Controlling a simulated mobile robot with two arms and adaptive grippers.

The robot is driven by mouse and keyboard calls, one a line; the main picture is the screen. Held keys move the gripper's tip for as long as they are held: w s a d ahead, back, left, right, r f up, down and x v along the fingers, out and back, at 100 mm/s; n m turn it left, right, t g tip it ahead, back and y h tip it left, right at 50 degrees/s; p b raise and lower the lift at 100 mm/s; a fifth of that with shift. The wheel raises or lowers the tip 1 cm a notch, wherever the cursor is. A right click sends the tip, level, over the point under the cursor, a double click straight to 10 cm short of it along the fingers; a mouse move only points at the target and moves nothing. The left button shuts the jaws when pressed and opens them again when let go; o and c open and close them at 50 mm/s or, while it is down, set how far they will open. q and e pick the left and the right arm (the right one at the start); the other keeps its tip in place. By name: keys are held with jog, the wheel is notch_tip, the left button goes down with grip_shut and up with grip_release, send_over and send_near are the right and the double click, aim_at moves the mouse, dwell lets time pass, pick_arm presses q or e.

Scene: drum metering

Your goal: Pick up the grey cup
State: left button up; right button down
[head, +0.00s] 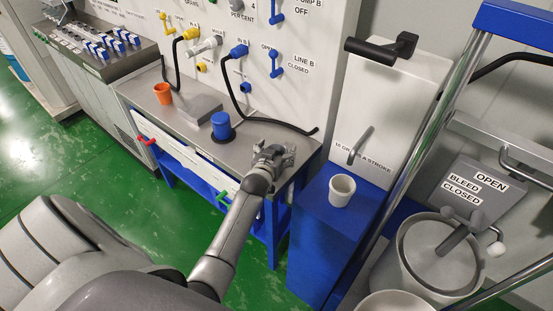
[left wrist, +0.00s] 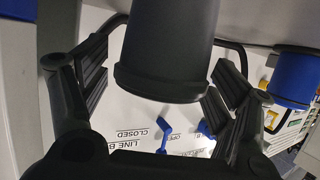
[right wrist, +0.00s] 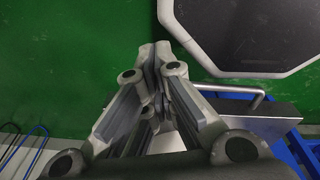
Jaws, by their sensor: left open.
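The grey cup (left wrist: 168,50) shows as a dark cylinder in the left wrist view, between the two spread fingers of my left gripper (left wrist: 165,95). Gaps show on both sides, so the fingers look apart from it. In the head view my left gripper (head: 275,155) is at the right end of the steel bench and hides most or all of the cup. It is open. My right gripper (right wrist: 155,60) shows only in its wrist view; its fingertips are together with nothing seen between them.
A blue cup (head: 221,127) stands left of my left gripper on the bench (head: 180,122), with an orange cup (head: 162,94) farther left. A black hose (head: 285,124) lies behind the gripper. A white cup (head: 341,190) stands on a blue pedestal (head: 318,225) to the right.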

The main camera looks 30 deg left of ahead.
pick_arm(q)
jog(key=c, duration=1.1)
jog(key=shift+r, duration=0.1)
jog(key=shift+c, duration=0.2)
